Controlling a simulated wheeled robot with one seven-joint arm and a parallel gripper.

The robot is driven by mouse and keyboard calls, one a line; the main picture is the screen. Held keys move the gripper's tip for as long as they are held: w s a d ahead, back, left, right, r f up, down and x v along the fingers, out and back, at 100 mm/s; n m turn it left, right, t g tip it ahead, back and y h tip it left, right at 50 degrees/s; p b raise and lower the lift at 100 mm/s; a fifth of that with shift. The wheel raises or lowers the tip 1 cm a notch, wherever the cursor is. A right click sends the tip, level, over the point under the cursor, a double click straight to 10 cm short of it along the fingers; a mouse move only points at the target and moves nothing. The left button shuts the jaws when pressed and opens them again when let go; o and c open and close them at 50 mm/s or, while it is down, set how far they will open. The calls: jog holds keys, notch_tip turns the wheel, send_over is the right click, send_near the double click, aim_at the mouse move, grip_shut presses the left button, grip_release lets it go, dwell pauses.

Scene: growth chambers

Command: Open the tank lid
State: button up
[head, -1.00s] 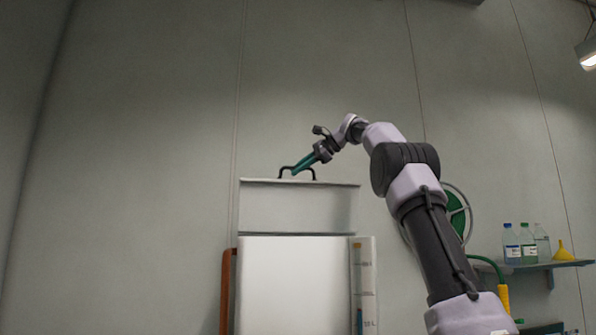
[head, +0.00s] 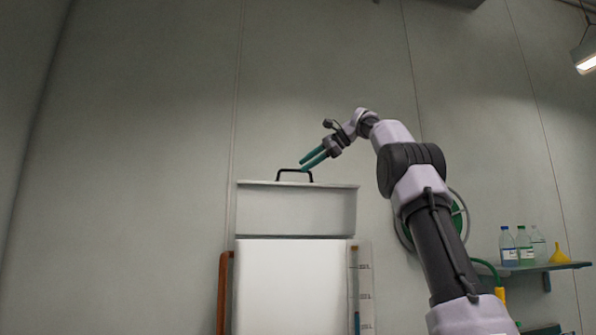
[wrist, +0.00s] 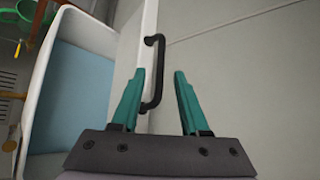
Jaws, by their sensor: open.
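The white tank (head: 290,290) stands left of my arm in the head view. Its lid (head: 297,210) is raised above the tank, with a black handle (head: 294,172) standing up at its top edge. In the wrist view the lid (wrist: 137,40) is seen nearly edge-on, and the tank's pale blue inside (wrist: 85,90) shows to its left. In the wrist view the handle (wrist: 157,70) lies beyond the gap between the fingers (wrist: 160,75), near the left fingertip.
A shelf (head: 555,266) with bottles (head: 508,245) and a yellow funnel (head: 560,256) is on the right wall. A green hose reel (head: 458,218) is behind my arm. A level gauge (head: 362,285) stands at the tank's right side. The wall above is clear.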

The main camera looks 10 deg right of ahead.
jog(key=v, duration=0.5)
jog(key=shift+s+d+r, duration=0.2)
dwell(0.3)
jog(key=s+f+n+h, duration=0.4)
jog(key=s+f+n, duration=0.1)
jog(key=s+f, duration=1.2)
jog(key=s+a+f+n+h, duration=0.1)
jog(key=s+f+n+h, duration=0.3)
jog(key=s+f, duration=1.3)
notch_tip(320, 180, down, 6)
jog(key=shift+s+a+n, duration=0.35)
jog(key=shift+s+n, duration=0.05)
